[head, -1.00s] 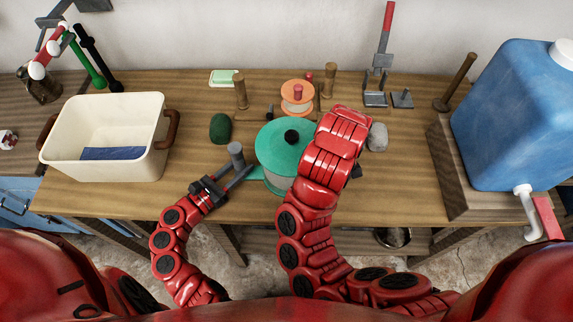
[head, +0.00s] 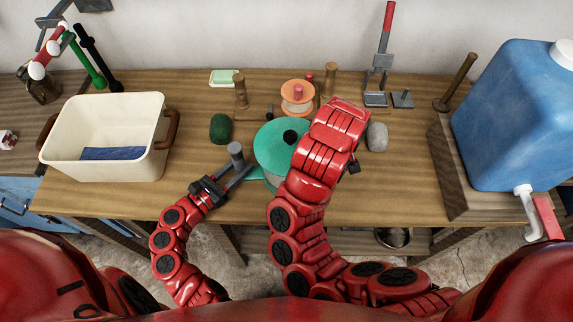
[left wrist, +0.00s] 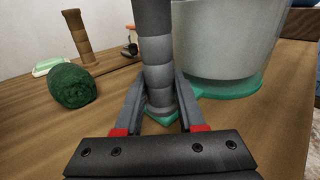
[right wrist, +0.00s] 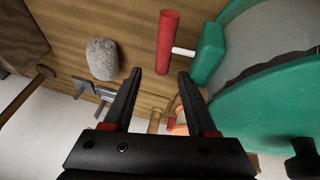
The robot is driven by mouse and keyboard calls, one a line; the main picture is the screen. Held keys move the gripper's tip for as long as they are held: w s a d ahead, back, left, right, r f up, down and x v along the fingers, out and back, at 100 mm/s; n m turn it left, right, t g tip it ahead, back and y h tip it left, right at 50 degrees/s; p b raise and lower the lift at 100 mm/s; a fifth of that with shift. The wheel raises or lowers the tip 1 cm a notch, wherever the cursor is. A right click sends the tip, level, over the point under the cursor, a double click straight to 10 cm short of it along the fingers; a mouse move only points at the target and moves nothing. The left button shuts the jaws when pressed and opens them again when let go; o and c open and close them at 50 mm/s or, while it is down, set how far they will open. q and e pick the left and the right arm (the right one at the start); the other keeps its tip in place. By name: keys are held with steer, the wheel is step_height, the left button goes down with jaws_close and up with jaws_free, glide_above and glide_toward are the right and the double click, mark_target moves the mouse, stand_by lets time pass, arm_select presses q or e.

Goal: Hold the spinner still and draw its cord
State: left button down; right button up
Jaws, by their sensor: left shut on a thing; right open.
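The spinner is a teal reel (head: 277,143) with a pale drum and a black knob, standing on the wooden table. A ribbed grey post (head: 236,153) rises from its teal base at the left; it also shows in the left wrist view (left wrist: 155,50). My left gripper (left wrist: 160,105) is shut on this post near its foot. In the right wrist view a red pull handle (right wrist: 166,42) joins a short white cord (right wrist: 184,51) at a teal block on the reel. My right gripper (right wrist: 160,74) is open, its fingertips just short of the handle. My right arm hides this side in the head view.
A dark green roll (head: 220,128) and a grey stone (head: 377,137) flank the reel. Behind it stand an orange spool (head: 298,107) and wooden pegs (head: 241,93). A cream basin (head: 150,110) is at left, a blue water container (head: 510,120) at right.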

steer(key=shift+r, duration=2.6)
arm_select(q)
steer(key=shift+c, duration=2.2)
jaws_free()
steer(key=shift+s, duration=0.1)
steer(key=v, duration=1.1)
steer(key=shift+s+a, duration=0.2)
steer(key=shift+a, duration=0.05)
steer(key=shift+s+a, duration=0.1)
steer(key=shift+s, duration=0.05)
